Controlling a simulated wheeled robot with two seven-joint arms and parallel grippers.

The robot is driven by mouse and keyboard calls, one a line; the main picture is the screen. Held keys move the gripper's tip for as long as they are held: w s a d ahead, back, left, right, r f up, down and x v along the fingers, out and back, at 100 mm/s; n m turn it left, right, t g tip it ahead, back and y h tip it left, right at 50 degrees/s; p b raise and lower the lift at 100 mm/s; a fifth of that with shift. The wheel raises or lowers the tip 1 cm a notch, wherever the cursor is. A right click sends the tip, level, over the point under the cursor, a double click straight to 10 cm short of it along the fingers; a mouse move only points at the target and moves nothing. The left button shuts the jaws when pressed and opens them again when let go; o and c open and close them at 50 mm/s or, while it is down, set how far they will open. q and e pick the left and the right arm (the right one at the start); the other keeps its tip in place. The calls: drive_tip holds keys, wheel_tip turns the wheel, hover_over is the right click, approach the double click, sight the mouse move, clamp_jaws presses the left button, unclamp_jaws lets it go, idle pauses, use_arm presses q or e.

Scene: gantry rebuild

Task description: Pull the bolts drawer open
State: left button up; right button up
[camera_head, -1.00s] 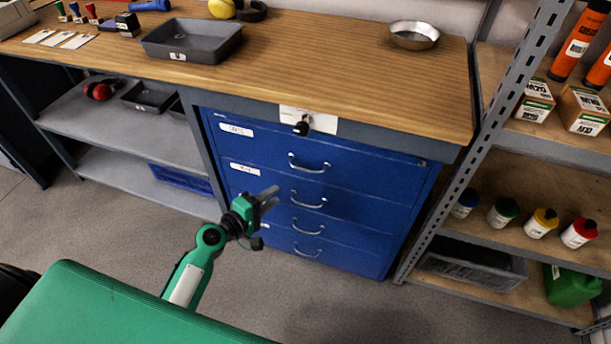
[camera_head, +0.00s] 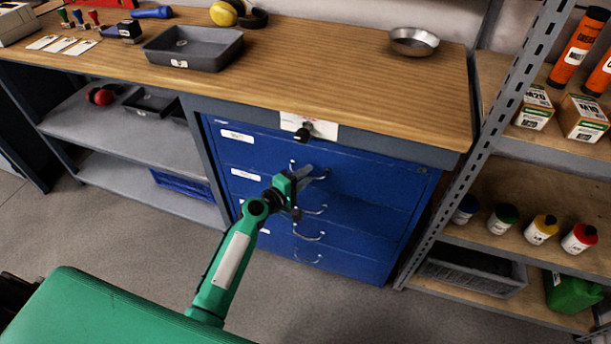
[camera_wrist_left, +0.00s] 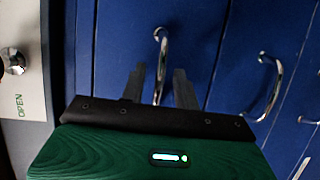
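A blue drawer cabinet (camera_head: 385,215) under the workbench has several stacked drawers with chrome handles and white labels too small to read, so I cannot tell which is the bolts drawer. My left gripper (camera_head: 308,174) is in front of the top drawer, at its handle (camera_head: 325,175). In the left wrist view, my left gripper (camera_wrist_left: 159,88) is open, its two fingers apart on either side of the top drawer's handle (camera_wrist_left: 163,60). Whether they touch it is unclear. The drawers look shut. My right gripper is not in view.
A black knob (camera_head: 303,133) on a white plate sits above the drawers; the wrist view shows it beside the word OPEN (camera_wrist_left: 19,106). A metal shelf rack (camera_head: 450,150) stands close on the right. The floor (camera_head: 340,310) before the cabinet is clear.

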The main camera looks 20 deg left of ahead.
use_arm(q)
drive_tip(key=shift+w+d, duration=0.15)
drive_tip(key=shift+w, duration=0.15)
clamp_jaws()
drive_tip(key=shift+f, duration=0.1)
